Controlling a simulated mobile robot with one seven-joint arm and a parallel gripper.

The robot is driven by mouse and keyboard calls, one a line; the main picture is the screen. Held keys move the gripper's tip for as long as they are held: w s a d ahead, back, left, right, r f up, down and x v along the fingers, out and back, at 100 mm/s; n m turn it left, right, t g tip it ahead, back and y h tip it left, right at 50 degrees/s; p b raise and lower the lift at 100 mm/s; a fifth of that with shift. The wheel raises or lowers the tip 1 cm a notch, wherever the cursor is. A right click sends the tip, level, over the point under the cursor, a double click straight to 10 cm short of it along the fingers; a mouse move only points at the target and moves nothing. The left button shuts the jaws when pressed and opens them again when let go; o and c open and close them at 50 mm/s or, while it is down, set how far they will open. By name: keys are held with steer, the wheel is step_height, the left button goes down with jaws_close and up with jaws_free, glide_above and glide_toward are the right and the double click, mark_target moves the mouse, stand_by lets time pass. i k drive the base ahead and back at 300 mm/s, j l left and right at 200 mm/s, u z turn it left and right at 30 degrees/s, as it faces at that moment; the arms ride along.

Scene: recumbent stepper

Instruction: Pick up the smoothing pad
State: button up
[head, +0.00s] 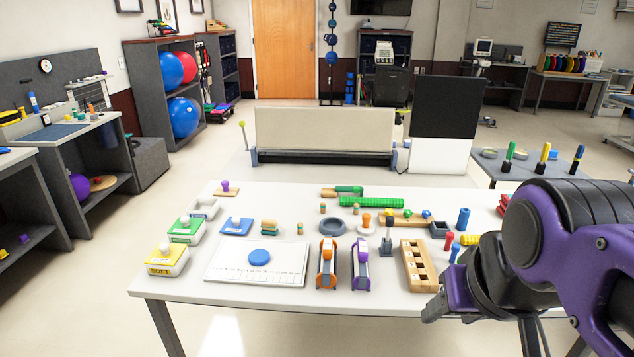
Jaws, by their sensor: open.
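A round blue pad (260,257) lies flat on a white ruled board (230,272) at the table's front left. A flat blue square with a pale knob (236,227) and a small wooden plate with a purple knob (225,188) lie behind it. I cannot tell for sure which of these is the smoothing pad. My gripper (482,322) is low at the right, by the table's front right corner, open. It is far from all three pieces, and no held object shows. My purple and black arm hides part of the right side.
The white table (212,304) also bears yellow (167,263) and green (186,234) boxes, an orange clamp-like tool (327,270), a purple one (361,268) and a wooden holed block (418,268). A padded bench (325,130) stands behind. Bare tabletop shows along the front edge.

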mark_target(268, 227)
steer(key=i+j+u, duration=0.15)
steer(key=i+j, duration=0.15)
steer(key=i, duration=0.15)
steer(key=i+j+u, duration=0.2)
steer(key=i, duration=0.25)
